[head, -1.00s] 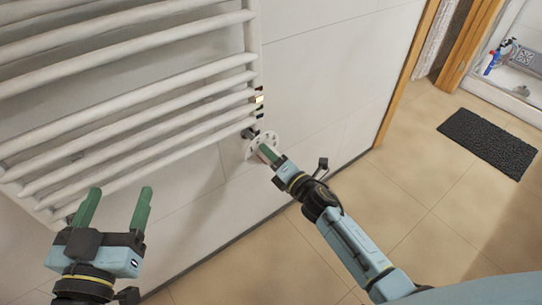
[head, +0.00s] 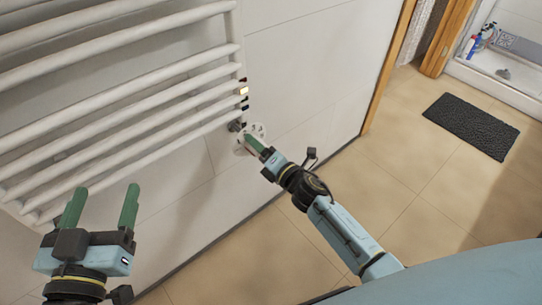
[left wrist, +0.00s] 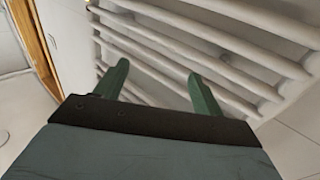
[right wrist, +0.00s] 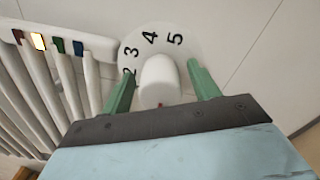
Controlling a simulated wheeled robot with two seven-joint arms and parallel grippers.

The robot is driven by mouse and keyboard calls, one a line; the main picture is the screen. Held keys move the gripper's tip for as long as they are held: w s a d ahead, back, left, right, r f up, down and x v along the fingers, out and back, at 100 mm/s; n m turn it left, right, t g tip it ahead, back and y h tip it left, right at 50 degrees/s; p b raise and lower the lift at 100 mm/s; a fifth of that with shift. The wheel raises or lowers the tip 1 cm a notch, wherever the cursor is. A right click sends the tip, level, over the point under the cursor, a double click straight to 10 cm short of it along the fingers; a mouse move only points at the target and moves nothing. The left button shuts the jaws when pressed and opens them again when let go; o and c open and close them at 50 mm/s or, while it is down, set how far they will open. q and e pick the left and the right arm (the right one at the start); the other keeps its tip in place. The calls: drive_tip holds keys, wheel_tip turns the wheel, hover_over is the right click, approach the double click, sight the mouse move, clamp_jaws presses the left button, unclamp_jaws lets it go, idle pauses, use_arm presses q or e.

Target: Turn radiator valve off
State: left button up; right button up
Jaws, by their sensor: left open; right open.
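The radiator valve shows in the right wrist view as a white round knob (right wrist: 158,80) in front of a white dial (right wrist: 150,40) with black numbers 2 to 5 visible. In the head view the dial (head: 258,131) is at the radiator's lower right corner, partly hidden by my right gripper (head: 252,143). My right gripper (right wrist: 163,85) is open, with its green fingers on either side of the knob. Whether they touch it I cannot tell. My left gripper (head: 101,205) is open and empty in front of the radiator; its fingers also show in the left wrist view (left wrist: 160,85).
A white towel radiator (head: 120,70) with several bars fills the wall at left. Small coloured tabs (head: 243,91) sit on its right edge. A dark mat (head: 471,126) lies on the tiled floor at right, near a shower tray. The floor between is clear.

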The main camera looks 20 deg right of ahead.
use_arm(q)
drive_tip(key=s+a+f+g+y+p, duration=0.3)
drive_tip(key=f+g, duration=0.5)
drive_tip(key=f, duration=0.3)
drive_tip(key=shift+s+a+f+g, duration=0.25)
drive_tip(key=shift+s+a, duration=0.25)
drive_tip(key=shift+s, duration=0.8)
use_arm(e)
drive_tip(key=v, duration=1.3)
drive_tip(key=shift+s, duration=0.1)
